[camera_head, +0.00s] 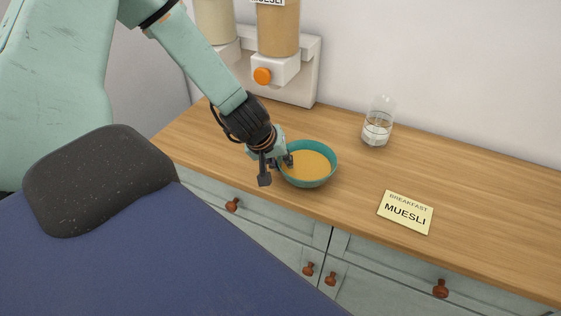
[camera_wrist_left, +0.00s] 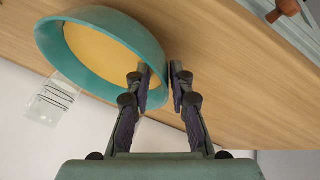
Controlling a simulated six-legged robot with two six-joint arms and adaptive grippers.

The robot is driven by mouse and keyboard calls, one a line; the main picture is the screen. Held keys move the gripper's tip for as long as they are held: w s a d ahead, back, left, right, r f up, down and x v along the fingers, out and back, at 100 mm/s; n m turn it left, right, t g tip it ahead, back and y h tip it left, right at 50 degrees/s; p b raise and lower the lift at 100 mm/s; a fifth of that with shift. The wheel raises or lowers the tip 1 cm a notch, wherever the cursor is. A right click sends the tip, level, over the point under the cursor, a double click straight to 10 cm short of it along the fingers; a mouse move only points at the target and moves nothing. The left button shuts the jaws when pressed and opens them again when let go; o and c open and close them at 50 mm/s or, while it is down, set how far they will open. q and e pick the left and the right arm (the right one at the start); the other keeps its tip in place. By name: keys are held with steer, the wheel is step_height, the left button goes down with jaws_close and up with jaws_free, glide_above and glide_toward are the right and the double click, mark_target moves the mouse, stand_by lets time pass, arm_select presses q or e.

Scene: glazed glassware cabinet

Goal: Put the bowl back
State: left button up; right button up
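The teal bowl (camera_head: 312,182) stands upright on the wooden counter near its front edge, with a smooth yellow-orange filling. It also shows in the left wrist view (camera_wrist_left: 85,19). My left gripper (camera_head: 276,169) is at the bowl's left rim, pointing down. One finger is over the inside of the bowl and the other hangs outside it, with a gap between the outer finger and the wall. In the left wrist view the parted fingers (camera_wrist_left: 160,78) straddle the rim. My right gripper is not in view.
A glass of water (camera_head: 376,130) stands behind and right of the bowl. A yellow "Breakfast Muesli" card (camera_head: 405,212) lies to the right. A muesli dispenser (camera_head: 278,35) with an orange knob is on the wall. The counter's right part (camera_head: 490,190) is clear.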

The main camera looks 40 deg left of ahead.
arm_select(q)
steer(key=shift+o, duration=0.2)
steer(key=shift+d+r, duration=0.1)
steer(key=shift+d, duration=0.05)
steer(key=shift+s, duration=0.1)
steer(key=shift+s+a+r+p, duration=0.1)
steer(key=shift+a+r+p, duration=0.15)
steer(key=shift+r+p, duration=0.3)
steer(key=p+v, duration=1.1)
steer(key=s+d+f+m+g, duration=0.2)
steer(key=s+d+f, duration=0.2)
steer(key=s, duration=0.3)
steer(key=s+d+f+m+g, duration=0.1)
steer(key=s+d+f+m, duration=0.2)
steer(key=s, duration=0.5)
steer(key=s+d+f+m+g, duration=0.2)
steer(key=s+d+f, duration=0.3)
steer(key=s, duration=0.3)
steer(key=shift+d+g, duration=0.3)
steer(key=shift+d, duration=0.55)
